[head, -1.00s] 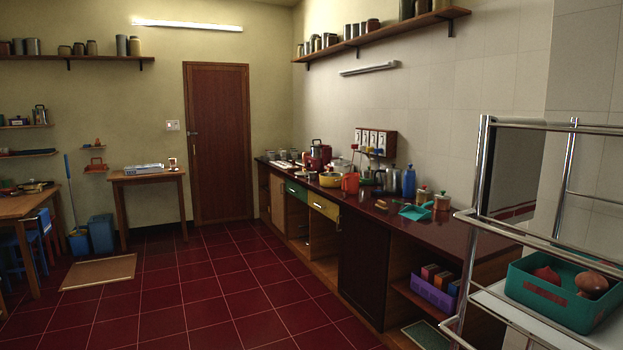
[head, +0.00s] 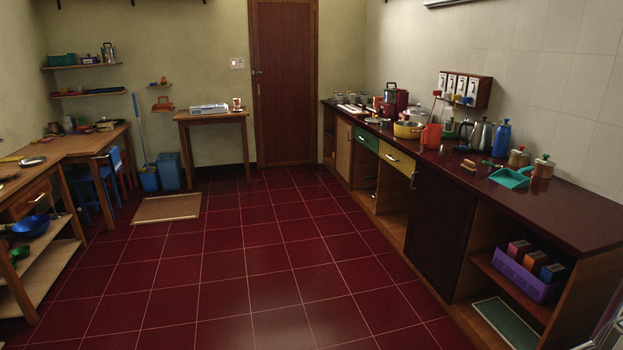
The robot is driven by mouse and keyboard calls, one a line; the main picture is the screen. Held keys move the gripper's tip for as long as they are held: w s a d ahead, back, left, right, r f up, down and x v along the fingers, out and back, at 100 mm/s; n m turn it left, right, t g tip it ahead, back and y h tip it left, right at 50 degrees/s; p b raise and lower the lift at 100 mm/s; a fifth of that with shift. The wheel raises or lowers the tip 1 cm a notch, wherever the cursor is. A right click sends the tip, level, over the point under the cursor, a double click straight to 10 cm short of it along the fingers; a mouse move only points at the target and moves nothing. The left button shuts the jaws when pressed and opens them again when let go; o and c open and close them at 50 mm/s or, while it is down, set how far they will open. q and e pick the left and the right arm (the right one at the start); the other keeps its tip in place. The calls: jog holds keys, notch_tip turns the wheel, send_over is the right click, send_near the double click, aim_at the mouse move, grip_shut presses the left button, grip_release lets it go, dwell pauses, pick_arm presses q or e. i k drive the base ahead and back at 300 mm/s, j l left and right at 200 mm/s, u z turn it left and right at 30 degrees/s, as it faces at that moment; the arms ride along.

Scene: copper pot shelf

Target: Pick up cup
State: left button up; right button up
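No gripper of mine shows in the head view. I cannot tell for sure which thing is the cup. An orange-red pitcher or mug (head: 431,136) stands upright on the dark red counter (head: 560,196) along the right wall. A small light and reddish item, perhaps a cup (head: 237,104), stands on the small wooden table (head: 211,117) by the back wall. Several small jars or cups (head: 352,98), too small to tell, stand at the counter's far end.
A yellow pot (head: 407,130), a metal kettle (head: 480,135), a blue bottle (head: 501,138) and a teal dustpan (head: 511,177) crowd the counter. A wooden table (head: 84,144) with blue chairs stands at left. The red tiled floor (head: 240,260) between is open; a mat (head: 167,207) lies on it.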

aim_at(384, 123)
jog(key=i, duration=2.95)
jog(key=i+j, duration=0.1)
jog(key=i, duration=2.85)
